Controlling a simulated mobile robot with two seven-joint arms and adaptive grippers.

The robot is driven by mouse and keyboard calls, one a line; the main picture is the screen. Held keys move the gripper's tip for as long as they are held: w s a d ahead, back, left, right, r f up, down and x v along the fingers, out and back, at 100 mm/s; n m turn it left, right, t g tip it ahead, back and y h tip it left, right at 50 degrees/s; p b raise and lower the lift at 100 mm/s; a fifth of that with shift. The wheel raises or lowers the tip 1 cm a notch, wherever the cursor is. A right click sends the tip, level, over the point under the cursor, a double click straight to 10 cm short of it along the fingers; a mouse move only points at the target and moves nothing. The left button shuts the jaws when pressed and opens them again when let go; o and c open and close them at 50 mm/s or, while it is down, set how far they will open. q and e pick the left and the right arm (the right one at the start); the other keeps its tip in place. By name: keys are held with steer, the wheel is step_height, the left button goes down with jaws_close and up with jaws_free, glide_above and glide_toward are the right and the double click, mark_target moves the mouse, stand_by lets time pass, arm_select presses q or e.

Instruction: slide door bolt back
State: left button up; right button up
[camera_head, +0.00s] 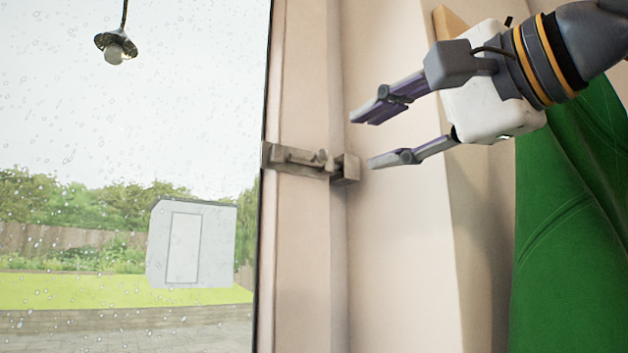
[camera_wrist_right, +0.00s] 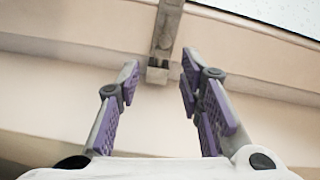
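The door bolt (camera_head: 297,161) is a grey metal slide bolt on the pale door frame beside the glass. Its small knob (camera_head: 321,156) stands up near the right end, next to the block-like catch (camera_head: 345,169). My right gripper (camera_head: 360,140) is open and empty, to the right of the bolt and apart from it. In the right wrist view the bolt (camera_wrist_right: 167,28) runs down from the top edge, and its catch end (camera_wrist_right: 157,75) lies beyond and between the open fingers (camera_wrist_right: 160,80). My left gripper is in neither view.
A glass pane (camera_head: 130,130) with raindrops fills the left. The pale wall (camera_head: 400,250) projects in a ledge. The space around the bolt is clear.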

mark_target(327, 155)
steer(key=x, duration=1.1)
steer(key=shift+s+a+r, duration=0.15)
steer(key=shift+r, duration=0.25)
jaws_close()
